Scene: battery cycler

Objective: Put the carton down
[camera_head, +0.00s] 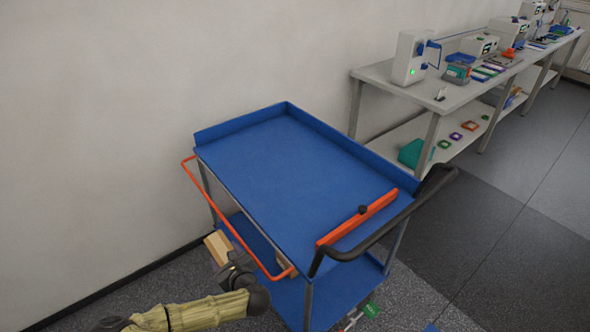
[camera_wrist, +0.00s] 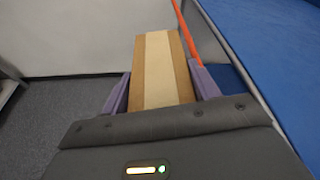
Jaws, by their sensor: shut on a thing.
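The carton (camera_wrist: 160,68) is a brown box with a pale strip along its middle. In the wrist view it sits between the two purple fingers of my gripper (camera_wrist: 160,95), which is shut on it. In the head view the carton (camera_head: 216,246) shows at the left side of the blue cart, beside the orange side rail, with my gripper (camera_head: 232,262) just below it in the picture. The carton appears held beside the cart, not over its top tray. My gripper hides part of the carton in the head view.
The blue cart's top tray (camera_head: 290,165) is bare except for an orange bar (camera_head: 357,218) with a black knob. The orange rail (camera_head: 235,232) and black handle (camera_head: 385,228) stick out. A bench (camera_head: 400,95) with devices stands behind.

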